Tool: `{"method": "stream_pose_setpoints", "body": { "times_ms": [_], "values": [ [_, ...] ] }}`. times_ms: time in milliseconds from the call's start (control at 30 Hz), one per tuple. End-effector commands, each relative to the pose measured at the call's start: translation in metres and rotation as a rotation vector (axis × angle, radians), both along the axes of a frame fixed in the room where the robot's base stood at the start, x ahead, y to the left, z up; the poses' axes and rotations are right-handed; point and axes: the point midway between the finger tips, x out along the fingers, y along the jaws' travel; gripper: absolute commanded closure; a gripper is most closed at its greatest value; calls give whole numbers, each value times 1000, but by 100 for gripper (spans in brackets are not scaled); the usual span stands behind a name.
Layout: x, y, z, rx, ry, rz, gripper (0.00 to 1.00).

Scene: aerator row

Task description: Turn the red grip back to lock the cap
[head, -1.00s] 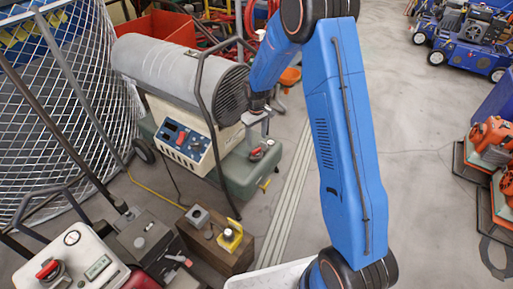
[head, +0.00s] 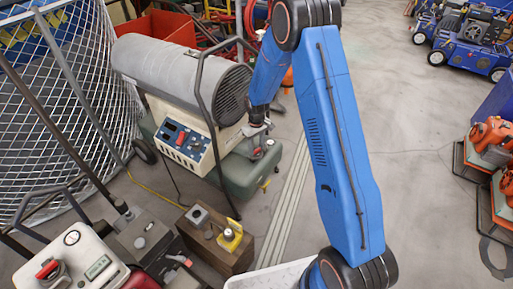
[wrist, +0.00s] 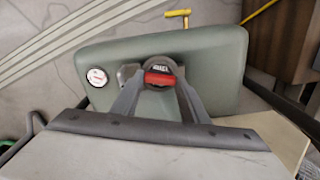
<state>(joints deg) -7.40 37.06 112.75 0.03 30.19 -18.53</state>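The red grip (wrist: 160,77) sits on a dark round cap (wrist: 158,68) on top of the green tank (wrist: 215,65). In the wrist view the grip lies roughly crosswise between my fingers. My gripper (wrist: 158,80) is open, with one finger on each side of the cap; I cannot tell whether either finger touches it. In the head view my gripper (head: 257,127) is down at the tank (head: 240,172), and only a little of the red grip (head: 270,142) shows beside it.
The grey heater cylinder (head: 170,75) and its control panel (head: 186,140) stand left of my gripper, with a dark tube handle (head: 200,75) close by. A round gauge (wrist: 97,77) and a yellow tap (wrist: 178,14) are on the tank.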

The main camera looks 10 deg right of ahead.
Motion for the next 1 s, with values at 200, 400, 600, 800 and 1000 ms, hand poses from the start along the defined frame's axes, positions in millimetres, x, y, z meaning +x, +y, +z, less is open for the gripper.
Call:
{"method": "stream_pose_setpoints", "body": {
  "times_ms": [200,400,600,800,1000],
  "values": [
    [0,0,0,0,0,-4,82],
    [0,0,0,0,0,-50,82],
    [0,0,0,0,0,-168,82],
    [0,0,0,0,0,-345,82],
    [0,0,0,0,0,-536,82]
  ]
}}
